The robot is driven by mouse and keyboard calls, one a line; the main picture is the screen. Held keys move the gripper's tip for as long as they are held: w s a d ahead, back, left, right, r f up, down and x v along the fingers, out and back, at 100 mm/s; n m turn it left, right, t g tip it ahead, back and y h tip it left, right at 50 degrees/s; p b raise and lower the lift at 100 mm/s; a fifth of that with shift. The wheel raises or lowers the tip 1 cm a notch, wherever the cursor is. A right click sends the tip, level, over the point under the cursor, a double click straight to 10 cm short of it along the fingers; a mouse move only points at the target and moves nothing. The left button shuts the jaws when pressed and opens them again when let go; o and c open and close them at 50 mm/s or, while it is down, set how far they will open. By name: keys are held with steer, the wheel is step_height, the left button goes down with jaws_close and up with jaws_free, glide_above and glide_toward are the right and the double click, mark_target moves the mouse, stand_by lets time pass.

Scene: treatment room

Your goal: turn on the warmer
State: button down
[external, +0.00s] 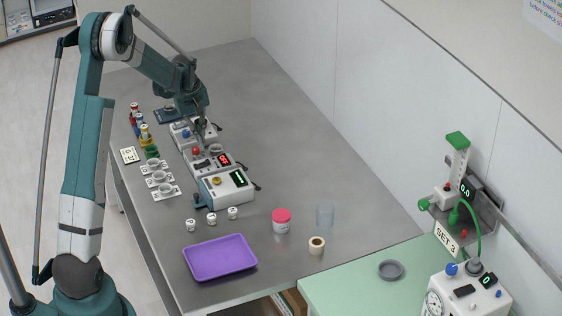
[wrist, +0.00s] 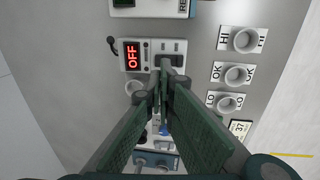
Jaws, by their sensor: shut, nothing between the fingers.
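A white device with a red display reading OFF (external: 205,161), which I take to be the warmer, stands in a row of devices on the grey table. It has a red knob and a grey round part on top. In the wrist view the device (wrist: 153,46) lies beyond the fingertips, its OFF display left and a dark switch-like part right. My gripper (external: 205,142) is shut and empty, pointing down over this row. In the wrist view my gripper (wrist: 166,75) overlaps the device's near edge and hides part of it. I cannot tell whether it touches.
A device with a green display (external: 228,185) and one with a blue knob (external: 183,132) flank it. Cups on HI, OK and LO cards (wrist: 236,75) stand alongside. Small vials, a purple tray (external: 220,258) and a red-lidded jar (external: 281,222) are nearer.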

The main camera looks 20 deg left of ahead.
mark_target(207, 161)
steer(key=shift+w+d+f, duration=0.15)
steer(key=shift+f, duration=1.25)
steer(key=shift+w+d+f, duration=0.1)
steer(key=shift+d+f, duration=0.05)
steer(key=shift+f, duration=1.3)
steer(key=shift+w+d+f, duration=0.15)
steer(key=shift+f, duration=1.25)
steer(key=shift+f, duration=0.1)
steer(key=shift+w+d+f+g+y+b, duration=0.25)
steer(key=shift+f+g+y+b, duration=0.3)
steer(key=shift+b, duration=0.2)
steer(key=shift+a+r, duration=0.1)
steer(key=shift+r, duration=0.1)
steer(key=shift+s, duration=0.1)
steer(key=shift+s+a, duration=0.15)
steer(key=shift+a, duration=0.05)
steer(key=shift+s+a+r, duration=0.2)
steer(key=shift+s+a, duration=0.15)
